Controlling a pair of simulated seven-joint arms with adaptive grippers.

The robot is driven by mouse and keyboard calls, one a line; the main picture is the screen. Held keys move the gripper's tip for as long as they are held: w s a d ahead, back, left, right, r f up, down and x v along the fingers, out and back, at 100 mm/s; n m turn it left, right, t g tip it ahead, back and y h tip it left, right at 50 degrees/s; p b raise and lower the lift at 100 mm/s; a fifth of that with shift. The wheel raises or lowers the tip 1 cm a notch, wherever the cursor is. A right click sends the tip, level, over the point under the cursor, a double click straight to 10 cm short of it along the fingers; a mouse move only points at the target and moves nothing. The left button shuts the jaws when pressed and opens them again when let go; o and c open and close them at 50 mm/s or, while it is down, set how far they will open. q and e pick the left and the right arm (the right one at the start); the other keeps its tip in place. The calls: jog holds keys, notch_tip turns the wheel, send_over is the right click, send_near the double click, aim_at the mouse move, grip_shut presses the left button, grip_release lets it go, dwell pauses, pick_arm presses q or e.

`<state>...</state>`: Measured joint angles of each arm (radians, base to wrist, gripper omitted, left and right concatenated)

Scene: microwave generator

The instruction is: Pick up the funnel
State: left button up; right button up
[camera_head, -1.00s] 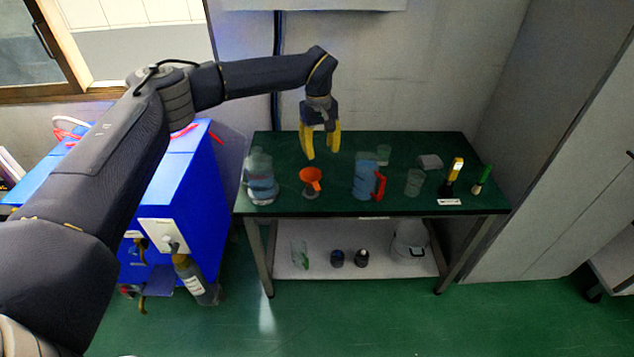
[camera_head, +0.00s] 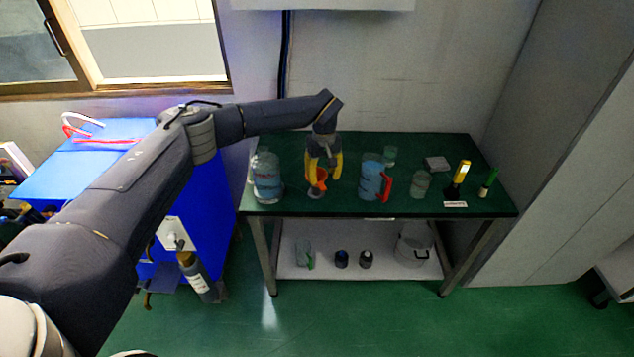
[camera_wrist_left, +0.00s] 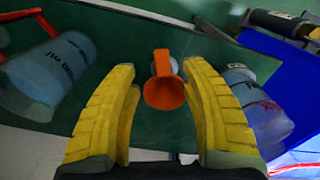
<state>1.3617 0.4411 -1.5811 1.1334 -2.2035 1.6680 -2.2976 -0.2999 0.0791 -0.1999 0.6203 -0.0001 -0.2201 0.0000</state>
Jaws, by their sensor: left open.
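The orange funnel (camera_head: 319,182) stands on the green tabletop, partly hidden by my left gripper in the head view. In the left wrist view the funnel (camera_wrist_left: 165,90) shows its wide mouth between the two yellow fingers, with gaps on both sides. My left gripper (camera_head: 324,184) is open and empty, pointing down at the funnel; its fingers also show in the left wrist view (camera_wrist_left: 165,85). I cannot tell whether the fingertips are level with the funnel. My right gripper is not in view.
A clear bottle (camera_head: 267,178) stands left of the funnel. A blue jug with a red handle (camera_head: 371,180) stands to its right. A beaker (camera_head: 420,184) and yellow and green-handled tools (camera_head: 460,172) are farther right. A blue cabinet (camera_head: 205,200) is left of the table (camera_head: 330,209).

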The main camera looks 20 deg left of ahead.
aim_at(322, 186)
pick_arm(q)
jog(key=shift+a+f, duration=0.1)
jog(key=shift+f, duration=2.65)
grip_shut()
